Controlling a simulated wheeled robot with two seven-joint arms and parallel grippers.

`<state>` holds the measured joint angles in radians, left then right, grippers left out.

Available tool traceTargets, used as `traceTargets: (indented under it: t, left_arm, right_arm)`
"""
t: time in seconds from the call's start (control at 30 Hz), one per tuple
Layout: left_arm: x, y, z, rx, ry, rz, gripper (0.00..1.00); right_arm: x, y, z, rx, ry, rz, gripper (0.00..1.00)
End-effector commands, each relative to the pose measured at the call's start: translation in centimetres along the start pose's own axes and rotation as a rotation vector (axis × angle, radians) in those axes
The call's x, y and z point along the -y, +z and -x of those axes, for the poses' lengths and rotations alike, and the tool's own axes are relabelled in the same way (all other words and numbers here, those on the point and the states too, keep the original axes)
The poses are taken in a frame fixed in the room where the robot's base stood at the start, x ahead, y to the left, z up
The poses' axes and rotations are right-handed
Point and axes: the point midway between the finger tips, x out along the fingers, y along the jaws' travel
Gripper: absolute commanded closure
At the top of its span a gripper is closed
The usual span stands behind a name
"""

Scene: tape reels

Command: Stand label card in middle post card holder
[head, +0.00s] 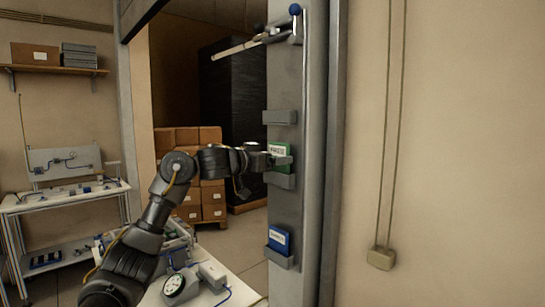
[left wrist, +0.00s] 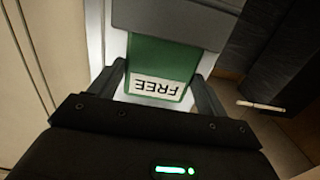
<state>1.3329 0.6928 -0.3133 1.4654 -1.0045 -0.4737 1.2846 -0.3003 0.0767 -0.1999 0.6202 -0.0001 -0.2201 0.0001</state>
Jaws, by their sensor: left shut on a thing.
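The green label card (head: 282,150) is at the middle post card holder (head: 279,181) on the grey post, and looks upright. In the left wrist view the card (left wrist: 160,55) shows a white panel reading FREE, upside down in the picture. One edge of the card goes behind the grey lip of the holder (left wrist: 175,22). My left gripper (head: 280,160) is shut on the card by its side edges; its two fingers (left wrist: 160,72) flank it in the wrist view. Whether the card touches the holder's bottom is hidden. My right gripper is not in view.
An upper holder (head: 281,117) on the post looks empty. A lower holder (head: 279,259) bears a blue card (head: 279,240). A barrier arm (head: 238,47) sticks out left near the post's top. A table with devices (head: 182,287) stands below my left arm.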

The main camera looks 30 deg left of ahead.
Motion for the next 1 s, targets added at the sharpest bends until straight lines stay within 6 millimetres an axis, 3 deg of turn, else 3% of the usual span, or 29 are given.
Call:
traceTargets:
  t: [0.47,0.5,0.67,1.0]
  left_arm:
    - [0.01,0.44,-0.01,-0.001,0.000,0.000,0.46]
    - [0.01,0.45,-0.01,-0.001,0.000,0.000,0.21]
    - [0.01,0.45,-0.01,0.000,0.000,0.001,0.00]
    - [0.06,0.60,0.82,-0.002,-0.001,0.000,0.00]
  right_arm:
    - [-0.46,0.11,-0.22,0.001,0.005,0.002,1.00]
    - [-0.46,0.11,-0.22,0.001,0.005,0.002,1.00]
    - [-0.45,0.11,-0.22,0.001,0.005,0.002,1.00]
    - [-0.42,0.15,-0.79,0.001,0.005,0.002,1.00]
